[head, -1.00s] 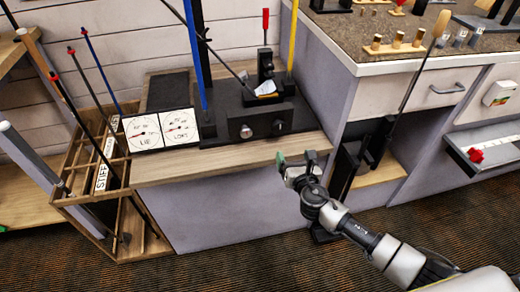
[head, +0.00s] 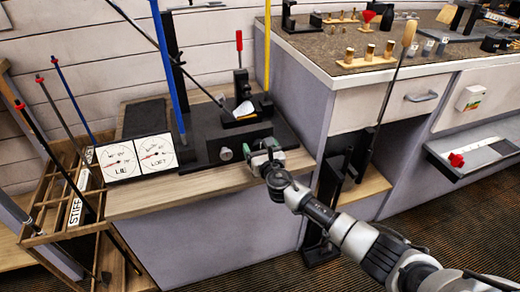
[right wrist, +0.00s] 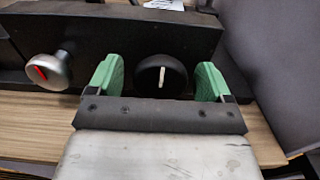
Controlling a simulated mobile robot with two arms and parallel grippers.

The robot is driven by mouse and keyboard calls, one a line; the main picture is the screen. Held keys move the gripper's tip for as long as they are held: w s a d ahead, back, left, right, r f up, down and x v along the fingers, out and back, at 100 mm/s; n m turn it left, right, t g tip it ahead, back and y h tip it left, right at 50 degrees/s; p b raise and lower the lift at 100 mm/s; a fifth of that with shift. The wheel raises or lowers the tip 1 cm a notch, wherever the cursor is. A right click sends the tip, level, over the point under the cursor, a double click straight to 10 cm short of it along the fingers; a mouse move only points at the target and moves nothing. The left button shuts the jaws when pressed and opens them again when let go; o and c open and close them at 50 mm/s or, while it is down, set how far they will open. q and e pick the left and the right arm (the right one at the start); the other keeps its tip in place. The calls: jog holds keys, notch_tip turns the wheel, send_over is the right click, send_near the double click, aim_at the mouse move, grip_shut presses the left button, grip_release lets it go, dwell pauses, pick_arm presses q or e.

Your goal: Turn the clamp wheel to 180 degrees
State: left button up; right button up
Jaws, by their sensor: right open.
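A black round knob (right wrist: 161,76) with a white, near-upright mark sits on the front of the black bench fixture (right wrist: 110,38). A silver knob (right wrist: 48,72) with a tilted red mark sits to its left; it also shows in the head view (head: 226,154). Which one is the clamp wheel is not labelled. My right gripper (right wrist: 160,82) is open, its green-padded fingers on either side of the black knob, with gaps visible on both sides. In the head view my right gripper (head: 263,154) largely hides the black knob. My left gripper is not in view.
Two dials marked LIE (head: 119,160) and LOFT (head: 156,153) stand left of the fixture. A red-handled upright clamp (head: 239,62) stands on it. A shaft rack (head: 62,238) is at the left; a taller counter (head: 390,70) is at the right. A red knob (head: 457,160) shows on a side tray.

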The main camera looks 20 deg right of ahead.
jog(key=c, duration=0.9)
